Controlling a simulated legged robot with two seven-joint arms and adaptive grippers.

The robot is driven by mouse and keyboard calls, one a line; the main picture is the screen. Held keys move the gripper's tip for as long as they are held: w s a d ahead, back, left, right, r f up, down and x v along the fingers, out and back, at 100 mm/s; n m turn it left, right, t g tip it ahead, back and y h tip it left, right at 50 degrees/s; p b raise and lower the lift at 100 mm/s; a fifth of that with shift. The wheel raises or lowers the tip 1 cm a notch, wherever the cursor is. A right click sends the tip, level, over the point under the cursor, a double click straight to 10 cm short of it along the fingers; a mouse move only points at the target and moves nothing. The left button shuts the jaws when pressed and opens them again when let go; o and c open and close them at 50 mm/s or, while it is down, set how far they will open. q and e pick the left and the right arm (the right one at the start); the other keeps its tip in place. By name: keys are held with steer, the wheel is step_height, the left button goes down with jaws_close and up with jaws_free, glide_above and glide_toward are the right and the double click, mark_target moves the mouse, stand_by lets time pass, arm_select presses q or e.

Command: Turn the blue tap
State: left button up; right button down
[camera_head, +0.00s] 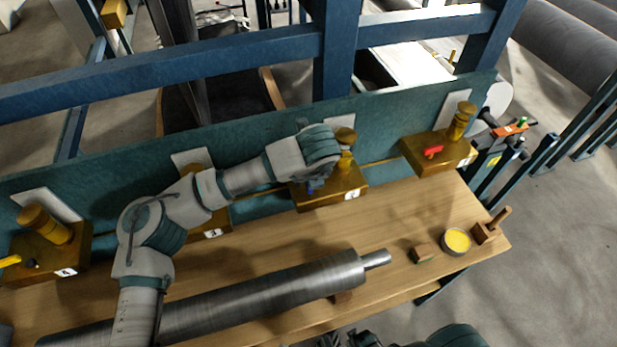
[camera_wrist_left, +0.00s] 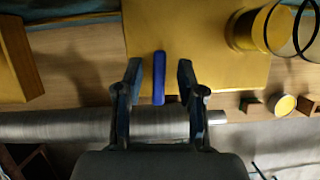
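The blue tap (camera_wrist_left: 159,78) is an upright-looking blue bar on a yellow box (camera_wrist_left: 205,60) in the left wrist view. My left gripper (camera_wrist_left: 159,70) is open, with one finger on each side of the tap and a visible gap on both sides. In the head view my left arm reaches over this box (camera_head: 345,187), the second from the right. The tap (camera_head: 309,189) shows there only in part, below my wrist, and the left fingers are mostly hidden. Dark parts at the bottom edge seem to belong to my right gripper (camera_head: 345,340), but its fingers are unclear.
A box with a red tap (camera_head: 433,151) stands to the right. Other yellow boxes stand left along the teal back panel (camera_head: 385,130). A long grey roll (camera_head: 270,297) lies on the wooden bench. A yellow-filled tin (camera_head: 456,240) and wooden blocks sit at the right end.

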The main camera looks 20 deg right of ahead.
arm_select(q)
steer(key=shift+s, duration=0.1)
steer(key=shift+s+r, duration=0.15)
steer(key=shift+r, duration=0.15)
steer(key=v, duration=1.1)
steer(key=shift+d, duration=0.2)
steer(key=shift+r, duration=0.1)
